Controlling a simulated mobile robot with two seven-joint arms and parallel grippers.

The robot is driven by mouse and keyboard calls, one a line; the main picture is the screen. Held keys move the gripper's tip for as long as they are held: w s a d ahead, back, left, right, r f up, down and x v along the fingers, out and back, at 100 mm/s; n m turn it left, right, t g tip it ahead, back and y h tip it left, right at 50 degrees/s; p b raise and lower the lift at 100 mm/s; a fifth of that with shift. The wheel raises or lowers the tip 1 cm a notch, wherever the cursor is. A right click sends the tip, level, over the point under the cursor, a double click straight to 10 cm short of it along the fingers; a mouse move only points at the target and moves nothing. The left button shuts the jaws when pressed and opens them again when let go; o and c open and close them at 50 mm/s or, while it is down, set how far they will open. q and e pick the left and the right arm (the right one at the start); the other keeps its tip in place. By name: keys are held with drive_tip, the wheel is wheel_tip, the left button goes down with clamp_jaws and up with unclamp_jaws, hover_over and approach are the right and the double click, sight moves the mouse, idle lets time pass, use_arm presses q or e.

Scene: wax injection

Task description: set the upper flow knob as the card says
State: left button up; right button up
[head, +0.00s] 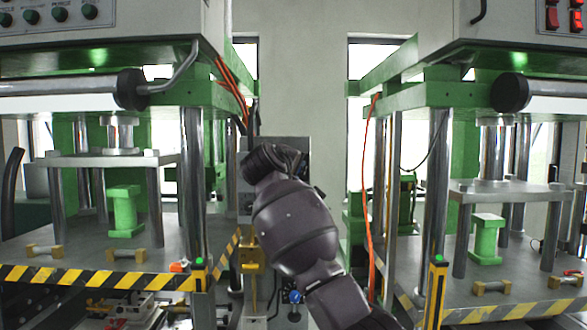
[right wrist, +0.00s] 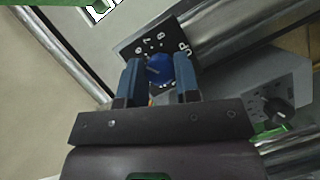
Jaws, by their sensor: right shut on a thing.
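The blue knob (right wrist: 158,68) sits on a black plate (right wrist: 143,42) with white numbers and the letters "UP", partly cut off. A short dark line shows on the knob's face; I cannot read which number it points to. My right gripper (right wrist: 160,79) is shut on this knob, one finger on each side. In the head view my right arm hides the fingers and this knob. My left gripper is in neither view.
A black knob (right wrist: 279,110) on a grey panel is right of my gripper. A second blue knob (head: 295,297) shows low beside my arm. Green-framed presses stand left (head: 100,262) and right (head: 510,300), with steel posts and an orange hose (head: 369,200) near my arm.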

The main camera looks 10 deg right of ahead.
drive_tip(key=shift+m, duration=0.3)
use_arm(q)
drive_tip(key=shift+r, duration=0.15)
use_arm(e)
drive_tip(key=o, duration=0.9)
drive_tip(key=shift+o, duration=0.2)
drive_tip(key=shift+s, duration=0.15)
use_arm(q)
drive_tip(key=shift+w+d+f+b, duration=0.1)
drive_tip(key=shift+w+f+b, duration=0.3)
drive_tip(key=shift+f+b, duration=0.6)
use_arm(e)
drive_tip(key=v, duration=1)
drive_tip(key=shift+s+a+r, duration=0.2)
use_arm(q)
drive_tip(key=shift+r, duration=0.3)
